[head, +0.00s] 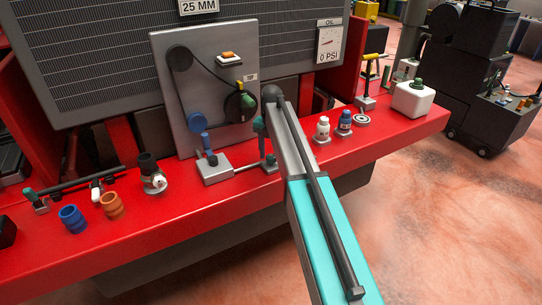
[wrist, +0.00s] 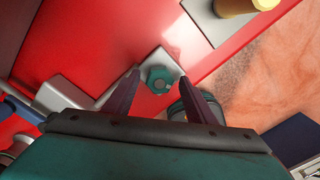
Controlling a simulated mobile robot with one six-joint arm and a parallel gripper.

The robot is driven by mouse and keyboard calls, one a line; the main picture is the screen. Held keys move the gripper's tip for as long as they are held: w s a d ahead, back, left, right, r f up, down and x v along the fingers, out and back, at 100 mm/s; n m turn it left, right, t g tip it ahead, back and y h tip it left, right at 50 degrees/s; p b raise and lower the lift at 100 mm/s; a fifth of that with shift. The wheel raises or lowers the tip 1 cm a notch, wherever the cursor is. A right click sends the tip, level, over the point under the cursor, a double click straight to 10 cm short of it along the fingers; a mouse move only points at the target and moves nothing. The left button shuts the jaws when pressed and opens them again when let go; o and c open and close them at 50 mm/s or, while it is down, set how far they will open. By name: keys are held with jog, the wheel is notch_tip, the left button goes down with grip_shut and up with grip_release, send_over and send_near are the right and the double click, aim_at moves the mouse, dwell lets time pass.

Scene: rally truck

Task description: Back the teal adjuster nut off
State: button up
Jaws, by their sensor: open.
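The teal adjuster nut (wrist: 160,80) sits on a small grey block (wrist: 168,62) in the wrist view. In the head view, the nut (head: 269,159) is small, at the right end of a thin rod on the red bench. My gripper (wrist: 160,76) is open, with one dark finger on each side of the nut in the wrist picture. I cannot tell whether the fingers touch it or how far above it they are. In the head view, my gripper (head: 262,146) points down near the nut, partly hidden by my arm.
A grey base with a blue lever (head: 213,165) stands at the rod's left end. Behind it is an upright grey panel (head: 190,95) with a belt and pulleys. White and blue bottles (head: 334,125) stand to the right on the red bench (head: 230,215). The bench front is clear.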

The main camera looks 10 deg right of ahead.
aim_at(271, 156)
notch_tip(271, 156, up, 13)
jog(key=b, duration=0.2)
jog(key=shift+r+b, duration=0.2)
jog(key=shift+b, duration=0.2)
jog(key=shift+s, duration=0.1)
dwell(0.4)
